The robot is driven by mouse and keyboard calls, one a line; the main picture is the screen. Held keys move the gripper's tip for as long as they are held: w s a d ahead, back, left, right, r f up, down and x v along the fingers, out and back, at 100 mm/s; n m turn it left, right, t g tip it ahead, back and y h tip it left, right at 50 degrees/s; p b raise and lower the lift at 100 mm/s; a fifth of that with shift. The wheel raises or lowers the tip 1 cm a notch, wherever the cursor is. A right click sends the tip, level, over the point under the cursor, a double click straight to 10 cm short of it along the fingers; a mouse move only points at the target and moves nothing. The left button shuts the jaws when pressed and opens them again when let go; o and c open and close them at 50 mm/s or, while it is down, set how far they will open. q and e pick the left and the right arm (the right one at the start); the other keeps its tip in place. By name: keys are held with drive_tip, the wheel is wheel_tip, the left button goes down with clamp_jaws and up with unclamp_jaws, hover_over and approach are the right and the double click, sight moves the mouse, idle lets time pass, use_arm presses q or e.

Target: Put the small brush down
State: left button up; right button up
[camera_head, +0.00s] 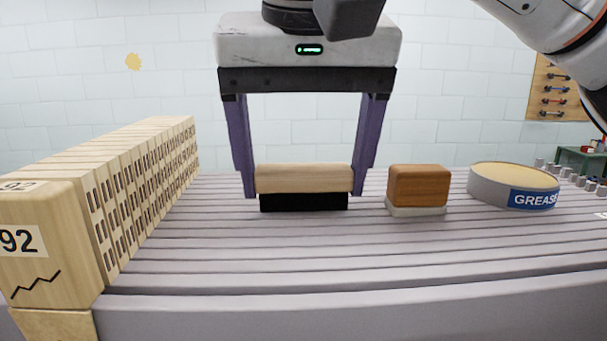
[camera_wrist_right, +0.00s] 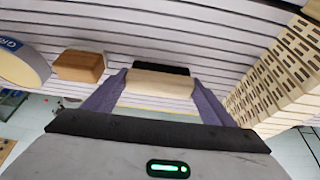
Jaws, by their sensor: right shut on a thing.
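The small brush (camera_head: 304,178) has a pale wooden back and black bristles pointing down. My right gripper (camera_head: 305,188) is shut on it, with one purple finger at each end of the wooden back. The bristles are at or very close to the grey slatted table top; I cannot tell whether they touch it. In the right wrist view the brush (camera_wrist_right: 160,84) lies level between the fingertips of my right gripper (camera_wrist_right: 160,88). My left gripper is in neither view.
A brown block with a pale base (camera_head: 418,186) stands just right of the brush. A round grease tin (camera_head: 512,186) is farther right. A long row of slotted wooden pieces (camera_head: 130,190) marked 92 lines the left. The slatted table (camera_head: 250,262) is clear in front.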

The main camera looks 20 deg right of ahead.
drive_tip(key=shift+f, duration=0.1)
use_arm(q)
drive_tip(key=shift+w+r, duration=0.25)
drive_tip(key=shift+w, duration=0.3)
use_arm(e)
drive_tip(key=shift+f, duration=0.1)
drive_tip(key=o, duration=0.9)
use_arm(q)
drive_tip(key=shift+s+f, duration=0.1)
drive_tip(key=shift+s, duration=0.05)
use_arm(e)
drive_tip(key=shift+o, duration=0.2)
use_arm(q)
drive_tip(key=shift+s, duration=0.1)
use_arm(e)
drive_tip(key=shift+s+r, duration=0.1)
drive_tip(key=shift+r, duration=0.35)
use_arm(q)
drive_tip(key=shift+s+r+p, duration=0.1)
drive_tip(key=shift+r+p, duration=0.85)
drive_tip(key=shift+p, duration=0.05)
use_arm(e)
drive_tip(key=v, duration=1.1)
drive_tip(key=shift+a+r, duration=0.1)
drive_tip(key=shift+r, duration=0.05)
drive_tip(key=shift+s, duration=0.15)
